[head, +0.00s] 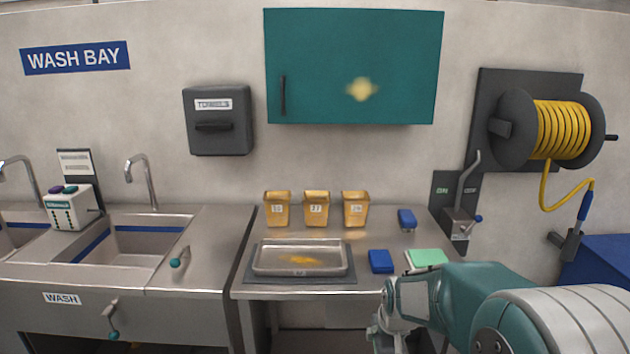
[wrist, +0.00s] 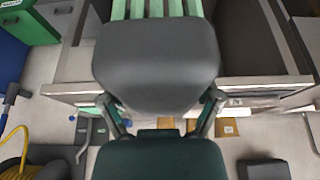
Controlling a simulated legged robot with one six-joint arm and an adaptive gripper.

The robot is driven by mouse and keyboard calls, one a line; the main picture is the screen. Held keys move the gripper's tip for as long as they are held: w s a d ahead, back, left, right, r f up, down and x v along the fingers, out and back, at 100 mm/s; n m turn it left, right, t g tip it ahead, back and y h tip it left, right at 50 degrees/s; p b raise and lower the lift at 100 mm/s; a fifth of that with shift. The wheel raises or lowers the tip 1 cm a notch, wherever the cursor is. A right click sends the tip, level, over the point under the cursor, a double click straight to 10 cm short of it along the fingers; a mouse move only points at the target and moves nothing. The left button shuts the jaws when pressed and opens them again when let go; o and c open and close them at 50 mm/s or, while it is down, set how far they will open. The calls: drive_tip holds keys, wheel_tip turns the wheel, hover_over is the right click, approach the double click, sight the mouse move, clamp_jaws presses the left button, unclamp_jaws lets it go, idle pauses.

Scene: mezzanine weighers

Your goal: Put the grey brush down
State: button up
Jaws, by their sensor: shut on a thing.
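The grey brush (wrist: 157,60) fills the upper middle of the wrist view as a dark grey block, with pale green strips at its far edge. My gripper (wrist: 160,110) is shut on it, one finger at each side. In the head view my gripper (head: 390,315) is low, in front of the right end of the steel bench (head: 300,292). The brush cannot be made out there. It appears held clear of any surface.
On the bench are a steel tray (head: 300,272) with orange powder, several tan tubs (head: 316,210), a blue block (head: 381,261), a blue stapler-like item (head: 406,219) and a green pad (head: 427,258). Sinks (head: 130,243) are left; a hose reel (head: 545,125) is right.

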drive_tip(key=w+r+x, duration=0.1)
drive_tip(key=x, duration=0.8)
drive_tip(key=s+f, duration=0.4)
drive_tip(key=f, duration=0.2)
drive_tip(key=shift+f, duration=0.3)
